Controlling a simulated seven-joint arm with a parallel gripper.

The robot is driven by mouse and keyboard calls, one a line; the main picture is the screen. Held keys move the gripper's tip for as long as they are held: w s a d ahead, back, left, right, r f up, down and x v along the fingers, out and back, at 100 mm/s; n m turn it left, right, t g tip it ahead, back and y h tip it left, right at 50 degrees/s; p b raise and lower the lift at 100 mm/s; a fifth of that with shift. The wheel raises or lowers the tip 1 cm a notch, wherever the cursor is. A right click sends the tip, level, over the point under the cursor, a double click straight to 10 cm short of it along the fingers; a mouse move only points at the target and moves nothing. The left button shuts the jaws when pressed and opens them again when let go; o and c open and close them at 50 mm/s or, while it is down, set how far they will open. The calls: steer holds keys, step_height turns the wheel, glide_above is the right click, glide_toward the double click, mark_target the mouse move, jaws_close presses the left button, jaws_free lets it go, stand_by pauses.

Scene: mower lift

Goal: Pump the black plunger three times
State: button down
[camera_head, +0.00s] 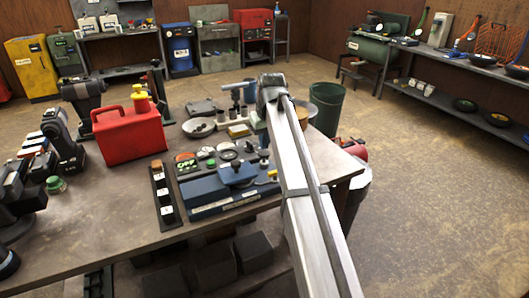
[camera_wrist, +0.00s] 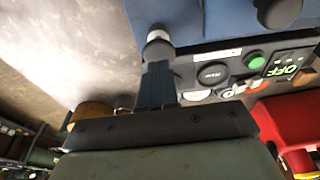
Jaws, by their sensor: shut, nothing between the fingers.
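A black round-topped plunger (camera_head: 236,164) stands on the blue front part of the control unit (camera_head: 210,192) on the bench. In the wrist view its dark knob (camera_wrist: 280,12) is cut by the top edge, right of my fingers. My gripper (camera_wrist: 158,68) is shut and empty, its fingers together. The fingertips are beside or over a silver-capped knob (camera_wrist: 158,38) at the blue unit's edge; contact cannot be told. They are apart from the black plunger. In the head view my arm hides the fingers.
The panel holds a lit OFF display (camera_head: 187,164), a green button (camera_wrist: 256,60) and a black labelled button (camera_wrist: 212,74). A red fuel can (camera_head: 128,135) stands left behind. A black switch strip (camera_head: 163,195) lies left. Cups and a vise crowd the back.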

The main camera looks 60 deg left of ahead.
mark_target(264, 152)
steer(key=shift+f, duration=0.1)
stand_by(0.3)
steer(key=shift+f, duration=1.65)
steer(key=shift+r, duration=2.75)
